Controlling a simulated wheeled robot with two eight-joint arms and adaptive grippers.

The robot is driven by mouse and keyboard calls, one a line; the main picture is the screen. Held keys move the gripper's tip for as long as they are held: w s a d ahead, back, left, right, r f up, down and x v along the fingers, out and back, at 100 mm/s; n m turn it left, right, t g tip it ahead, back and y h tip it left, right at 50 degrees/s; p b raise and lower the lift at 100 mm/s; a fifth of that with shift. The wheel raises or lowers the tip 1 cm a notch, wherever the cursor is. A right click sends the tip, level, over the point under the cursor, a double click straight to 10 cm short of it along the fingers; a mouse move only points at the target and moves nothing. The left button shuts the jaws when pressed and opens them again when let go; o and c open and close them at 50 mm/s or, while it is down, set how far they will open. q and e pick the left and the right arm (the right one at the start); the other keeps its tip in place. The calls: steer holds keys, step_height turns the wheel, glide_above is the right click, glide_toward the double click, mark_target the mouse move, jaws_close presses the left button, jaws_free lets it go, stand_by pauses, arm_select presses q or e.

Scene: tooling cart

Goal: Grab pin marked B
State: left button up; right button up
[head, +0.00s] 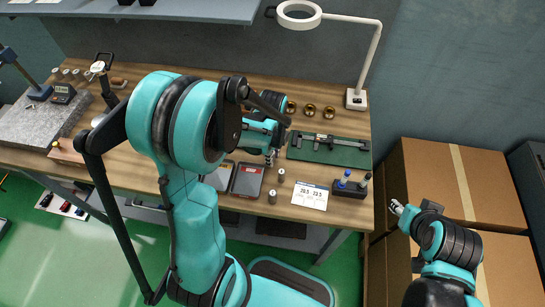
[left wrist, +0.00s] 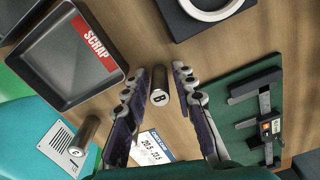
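The pin marked B (left wrist: 160,88) is a grey metal cylinder with a B on its pale end face. It stands on the wooden bench between the spread fingers of my left gripper (left wrist: 161,76), with a gap visible on each side. In the head view my left gripper (head: 271,154) is above the bench, partly hidden by my arm, and the pin just below it (head: 281,175) appears to be B. A second similar pin (left wrist: 85,136) stands nearer the front edge; its letter is hard to read. My right gripper (head: 397,207) is off the bench at the right; its opening is unclear.
A grey tray labelled SCRAP (left wrist: 48,82) is left of the pin. A green mat with a caliper (head: 330,150) is on the right. A printed card (head: 309,195) and a black holder with blue-topped items (head: 350,188) are near the front edge. Cardboard boxes (head: 435,165) stand right.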

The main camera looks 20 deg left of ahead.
arm_select(q)
jaws_close()
